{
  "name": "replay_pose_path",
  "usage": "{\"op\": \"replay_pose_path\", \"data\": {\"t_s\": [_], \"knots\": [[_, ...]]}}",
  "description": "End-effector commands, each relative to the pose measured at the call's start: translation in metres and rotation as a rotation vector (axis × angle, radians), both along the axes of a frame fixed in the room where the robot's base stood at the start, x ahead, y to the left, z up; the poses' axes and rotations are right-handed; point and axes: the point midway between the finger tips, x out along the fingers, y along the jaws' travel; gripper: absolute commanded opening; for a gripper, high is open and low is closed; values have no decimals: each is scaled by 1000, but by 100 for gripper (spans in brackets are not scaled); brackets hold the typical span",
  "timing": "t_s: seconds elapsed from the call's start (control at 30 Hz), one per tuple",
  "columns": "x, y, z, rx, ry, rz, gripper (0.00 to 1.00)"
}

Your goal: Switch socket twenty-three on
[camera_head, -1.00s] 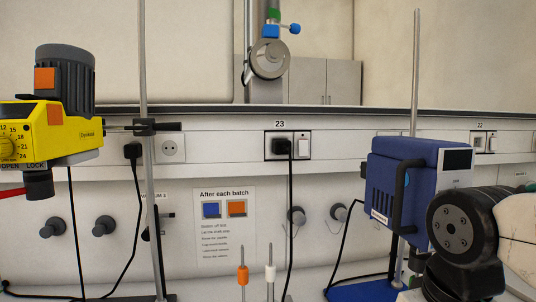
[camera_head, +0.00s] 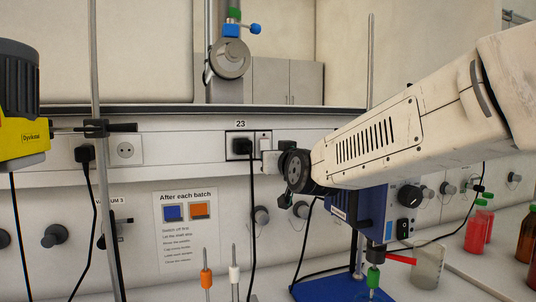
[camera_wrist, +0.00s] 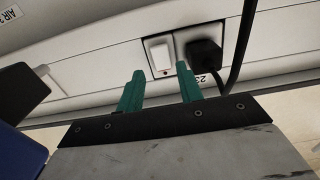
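Socket twenty-three (camera_head: 236,151) is on the wall rail under its "23" label, with a black plug in its left half. Its white rocker switch (camera_head: 264,141) is on the right half, its lower part hidden by my arm's end. In the wrist view the panel appears turned over, with the white switch (camera_wrist: 159,52) left of the black plug (camera_wrist: 204,56). My gripper (camera_wrist: 160,72) has its two teal fingers apart and empty, pointing toward the switch. I cannot tell whether they touch the panel. A small red spot shows by the switch; its rocker position is unclear.
The black plug cable (camera_head: 252,220) hangs down beside the gripper. A blue device (camera_head: 358,212) on a stand is below my arm. A yellow stirrer (camera_head: 22,132) and a metal rod (camera_head: 97,200) stand at left. Bottles (camera_head: 478,228) are at right.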

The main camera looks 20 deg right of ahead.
Motion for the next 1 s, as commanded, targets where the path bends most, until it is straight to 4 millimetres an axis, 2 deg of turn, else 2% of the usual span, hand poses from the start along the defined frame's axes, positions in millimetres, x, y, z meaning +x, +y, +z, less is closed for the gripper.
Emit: {"op": "replay_pose_path", "data": {"t_s": [0.2,0.33,0.5,0.73,0.77,0.87,1.0], "knots": [[37,0,-2,0,4,0,36],[53,0,-1,-1,4,1,36],[62,0,-1,0,3,1,36],[63,0,-1,0,3,1,36],[63,0,-1,0,3,1,34],[63,0,-1,0,3,1,6],[63,0,-1,0,0,1,4]]}}
